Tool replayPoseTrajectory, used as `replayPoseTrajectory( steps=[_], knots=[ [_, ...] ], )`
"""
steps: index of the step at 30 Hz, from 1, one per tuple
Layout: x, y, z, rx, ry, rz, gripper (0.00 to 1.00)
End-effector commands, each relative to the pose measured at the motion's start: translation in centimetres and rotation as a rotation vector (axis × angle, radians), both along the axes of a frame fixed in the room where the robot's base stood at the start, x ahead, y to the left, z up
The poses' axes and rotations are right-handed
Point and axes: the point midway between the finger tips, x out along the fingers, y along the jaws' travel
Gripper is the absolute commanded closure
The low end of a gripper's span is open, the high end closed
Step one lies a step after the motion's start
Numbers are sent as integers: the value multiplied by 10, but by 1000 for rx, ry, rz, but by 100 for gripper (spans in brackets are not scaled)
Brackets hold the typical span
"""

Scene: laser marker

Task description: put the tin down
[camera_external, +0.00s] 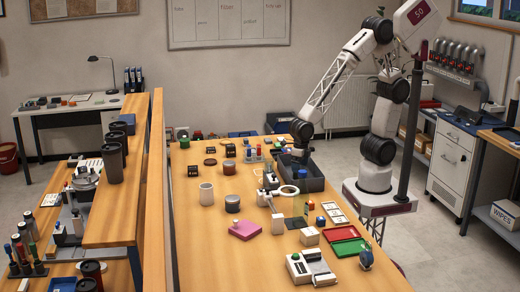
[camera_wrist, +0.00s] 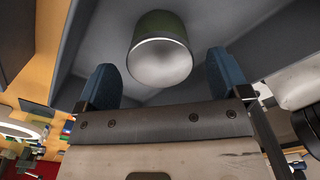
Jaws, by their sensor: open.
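A dark green tin (camera_wrist: 161,50) with a pale silvery end is in the wrist view, inside a dark grey bin (camera_wrist: 235,30). My gripper (camera_wrist: 160,68) is open, with one blue finger to each side of the tin and a visible gap on both sides. The tin seems to rest on the bin's floor, its pale end towards the camera. In the external view my gripper (camera_external: 300,155) reaches down into the grey bin (camera_external: 314,185) at the table's far right. The tin is hidden there by the bin and my arm.
The bin's walls stand close around my gripper. A white ring-shaped thing (camera_external: 289,191) lies just in front of the bin. Other items nearby include a grey tin-like can (camera_external: 232,204), a pink block (camera_external: 245,230), a red tray (camera_external: 349,247) and a green tray (camera_external: 341,233). The table's near left is clear.

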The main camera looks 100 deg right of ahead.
Motion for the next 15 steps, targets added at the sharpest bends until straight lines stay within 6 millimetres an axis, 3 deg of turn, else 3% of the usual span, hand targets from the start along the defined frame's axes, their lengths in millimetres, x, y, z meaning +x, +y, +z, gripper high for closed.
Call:
replayPoseTrajectory(
  steps=[9, 15],
  knots=[
    [0, 0, 52, 1, -2, 0, 6],
    [0, 0, 76, 0, -1, 0, 6]
  ],
)
